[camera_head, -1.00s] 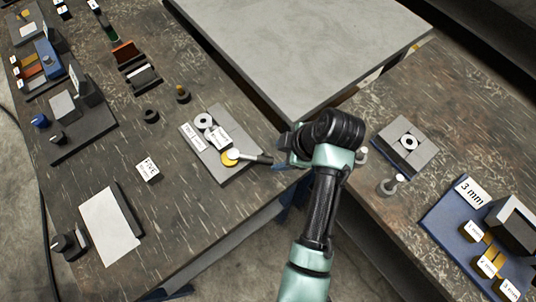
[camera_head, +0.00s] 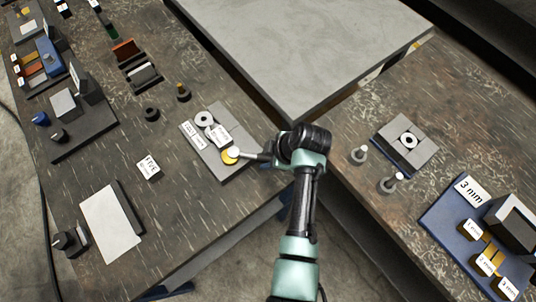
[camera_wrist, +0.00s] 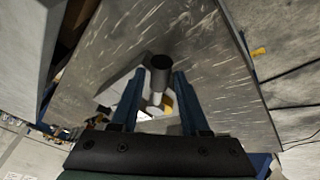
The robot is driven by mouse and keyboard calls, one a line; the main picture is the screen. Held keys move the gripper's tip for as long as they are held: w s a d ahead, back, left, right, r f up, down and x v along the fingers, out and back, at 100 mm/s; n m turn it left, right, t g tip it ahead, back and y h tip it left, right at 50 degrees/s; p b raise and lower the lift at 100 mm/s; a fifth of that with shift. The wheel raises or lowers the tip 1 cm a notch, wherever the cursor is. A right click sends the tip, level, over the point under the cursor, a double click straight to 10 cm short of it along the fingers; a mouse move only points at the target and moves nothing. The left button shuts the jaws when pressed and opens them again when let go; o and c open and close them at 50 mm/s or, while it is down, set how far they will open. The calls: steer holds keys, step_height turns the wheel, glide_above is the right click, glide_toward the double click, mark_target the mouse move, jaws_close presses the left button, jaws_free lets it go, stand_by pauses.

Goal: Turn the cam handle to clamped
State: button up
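The cam handle (camera_head: 248,155) is a dark rod with a pale end beside a yellow round part (camera_head: 229,158), on a grey plate (camera_head: 238,172) on the left bench. White labels lie on this plate; their text is too small to read surely. My gripper (camera_head: 268,153) is at the handle's right end, its fingers mostly hidden by my wrist. In the wrist view, my gripper (camera_wrist: 154,84) has its two blue fingers apart. The dark cylinder of the handle (camera_wrist: 161,64) shows between and beyond the fingertips, with gaps on both sides.
A washer-like ring (camera_head: 203,119) sits on the plate behind the handle. A small dark peg with a brass top (camera_head: 183,93) and a black ring (camera_head: 151,114) stand nearby. A large grey slab (camera_head: 300,45) lies behind. The right bench holds a grey block fixture (camera_head: 405,145) and two pegs.

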jaws_close()
stand_by(1.1)
